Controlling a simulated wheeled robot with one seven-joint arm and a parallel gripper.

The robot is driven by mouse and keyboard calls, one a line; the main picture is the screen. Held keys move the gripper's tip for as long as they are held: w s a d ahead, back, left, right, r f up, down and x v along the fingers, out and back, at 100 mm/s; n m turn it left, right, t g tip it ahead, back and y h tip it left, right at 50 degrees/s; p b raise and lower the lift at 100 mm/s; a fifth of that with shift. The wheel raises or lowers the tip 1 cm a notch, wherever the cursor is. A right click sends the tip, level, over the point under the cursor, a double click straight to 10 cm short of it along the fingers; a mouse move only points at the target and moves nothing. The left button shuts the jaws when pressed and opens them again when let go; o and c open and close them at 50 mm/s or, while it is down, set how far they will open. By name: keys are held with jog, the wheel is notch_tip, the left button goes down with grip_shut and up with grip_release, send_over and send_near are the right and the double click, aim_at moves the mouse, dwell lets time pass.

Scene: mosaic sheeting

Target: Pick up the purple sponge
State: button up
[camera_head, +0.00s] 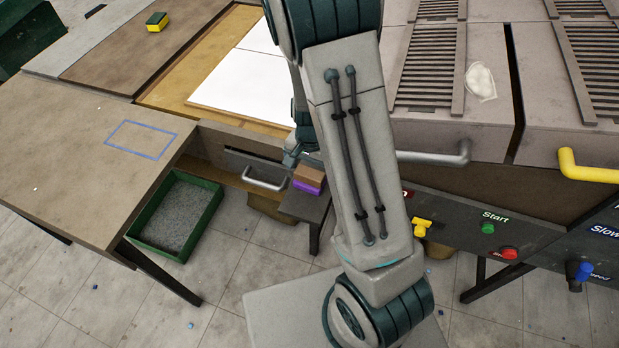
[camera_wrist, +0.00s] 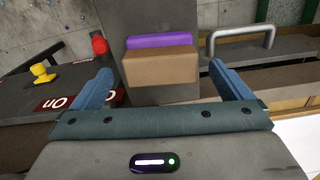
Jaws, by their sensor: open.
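The purple sponge is a two-tone block, purple on one face and brown on the other. In the head view the sponge (camera_head: 308,186) lies on a small grey ledge below the drawer handle, partly hidden by my arm. In the wrist view the sponge (camera_wrist: 160,65) lies ahead, between the lines of my two blue fingers, its brown part nearer and purple part farther. My gripper (camera_wrist: 160,85) is open and empty, with a finger to either side of the sponge's line. I cannot tell whether a finger touches it. In the head view the gripper is mostly hidden behind my arm.
A metal drawer handle (camera_wrist: 240,38) stands close to the right in the wrist view. A yellow knob (camera_wrist: 42,72) and red button (camera_wrist: 99,44) are at left. A green-and-yellow sponge (camera_head: 157,21) lies on the far table. A green gravel-filled tray (camera_head: 214,209) sits below the left table.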

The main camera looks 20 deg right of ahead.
aim_at(309, 172)
jog(key=shift+a+f, duration=0.1)
jog(key=shift+f, duration=1.95)
jog(key=c, duration=1.1)
jog(key=shift+r, duration=0.1)
notch_tip(309, 172, up, 10)
jog(key=shift+f, duration=0.1)
